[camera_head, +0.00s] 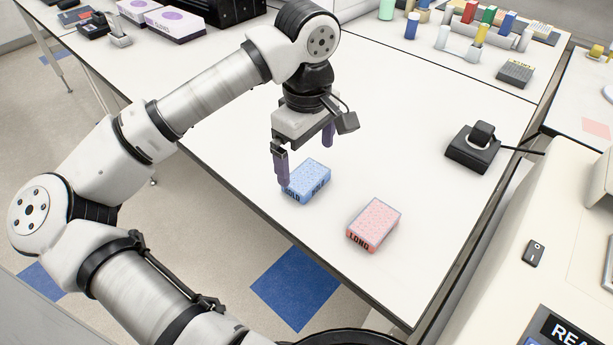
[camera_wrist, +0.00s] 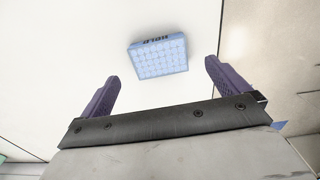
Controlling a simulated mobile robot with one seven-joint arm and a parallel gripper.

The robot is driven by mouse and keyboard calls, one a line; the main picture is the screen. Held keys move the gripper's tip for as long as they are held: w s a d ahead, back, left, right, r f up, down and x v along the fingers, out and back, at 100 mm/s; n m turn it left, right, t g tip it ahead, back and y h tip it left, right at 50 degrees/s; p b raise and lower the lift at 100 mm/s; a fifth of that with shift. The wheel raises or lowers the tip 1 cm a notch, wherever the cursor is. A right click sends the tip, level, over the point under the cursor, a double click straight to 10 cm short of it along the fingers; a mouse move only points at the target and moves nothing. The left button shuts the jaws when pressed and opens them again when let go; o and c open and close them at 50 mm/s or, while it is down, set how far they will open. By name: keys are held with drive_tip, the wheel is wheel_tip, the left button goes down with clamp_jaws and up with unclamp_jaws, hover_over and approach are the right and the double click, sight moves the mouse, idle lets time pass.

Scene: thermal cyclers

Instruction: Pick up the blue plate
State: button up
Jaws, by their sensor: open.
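The blue plate (camera_head: 309,182) lies flat on the white table, with dark lettering on its front side. In the wrist view the blue plate (camera_wrist: 158,58) shows ahead of the fingers, roughly midway between them and slightly turned. My gripper (camera_head: 306,158) is open and empty, pointing down above and near the blue plate. Its purple fingers also show in the wrist view (camera_wrist: 158,85), spread wider than the plate. In the head view one finger partly covers the plate's left edge. I see no contact with the plate in the wrist view.
A pink plate (camera_head: 373,223) marked LONG lies to the right of the blue plate, near the table's front edge. A black device (camera_head: 473,149) with a cable stands farther right. Tubes and racks (camera_head: 470,42) stand at the back. The white table (camera_head: 400,110) is clear behind the plates.

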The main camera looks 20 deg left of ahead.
sight(307, 176)
wheel_tip(307, 176, down, 5)
drive_tip(key=shift+p, duration=0.85)
drive_tip(key=shift+w, duration=0.1)
drive_tip(key=c, duration=1)
drive_tip(key=shift+r, duration=0.1)
drive_tip(key=shift+c, duration=0.2)
